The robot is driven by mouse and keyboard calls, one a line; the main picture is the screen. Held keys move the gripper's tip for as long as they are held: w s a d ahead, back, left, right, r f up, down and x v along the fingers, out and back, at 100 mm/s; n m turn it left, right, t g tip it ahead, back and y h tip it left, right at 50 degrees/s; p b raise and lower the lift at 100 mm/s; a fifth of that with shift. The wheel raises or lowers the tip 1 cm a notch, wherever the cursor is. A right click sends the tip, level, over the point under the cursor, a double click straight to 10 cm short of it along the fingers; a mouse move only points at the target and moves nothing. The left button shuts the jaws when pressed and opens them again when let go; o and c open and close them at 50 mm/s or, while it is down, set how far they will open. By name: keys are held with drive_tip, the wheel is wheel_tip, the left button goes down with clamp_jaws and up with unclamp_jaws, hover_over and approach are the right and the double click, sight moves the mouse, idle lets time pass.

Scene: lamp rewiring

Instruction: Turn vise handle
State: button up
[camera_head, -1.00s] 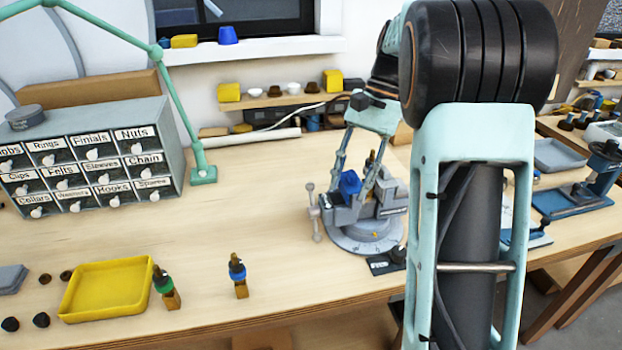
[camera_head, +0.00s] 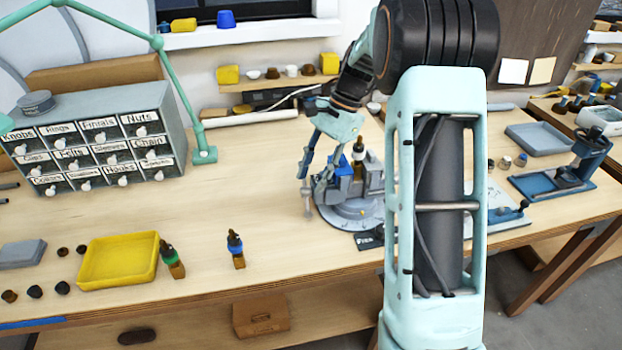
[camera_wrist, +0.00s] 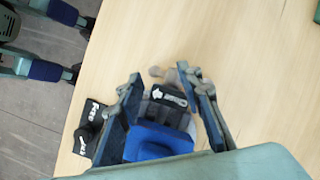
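The grey vise (camera_head: 372,182) stands on a round base near the bench's front edge, in the middle of the head view. Its handle (camera_head: 308,209), a thin bar with a ball end, is at its left side, partly hidden by a finger. My gripper (camera_head: 317,165) points down over the vise's left side, near the handle. In the wrist view, my gripper (camera_wrist: 165,88) has its fingers wide apart. A ball end of the handle (camera_wrist: 155,72) shows beyond a dark labelled plate, between the fingertips. I cannot tell whether a finger touches the handle.
A dark-topped bottle (camera_head: 358,150) rises at the vise. A small black labelled plate (camera_head: 368,241) lies before the base. A yellow tray (camera_head: 118,262) and two small bottles stand left. The drawer cabinet (camera_head: 95,150) is farther left.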

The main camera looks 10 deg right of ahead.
drive_tip(key=shift+x, duration=0.75)
drive_tip(key=shift+c, duration=0.7)
clamp_jaws()
drive_tip(key=shift+o, duration=0.7)
unclamp_jaws()
drive_tip(key=v, duration=1.2)
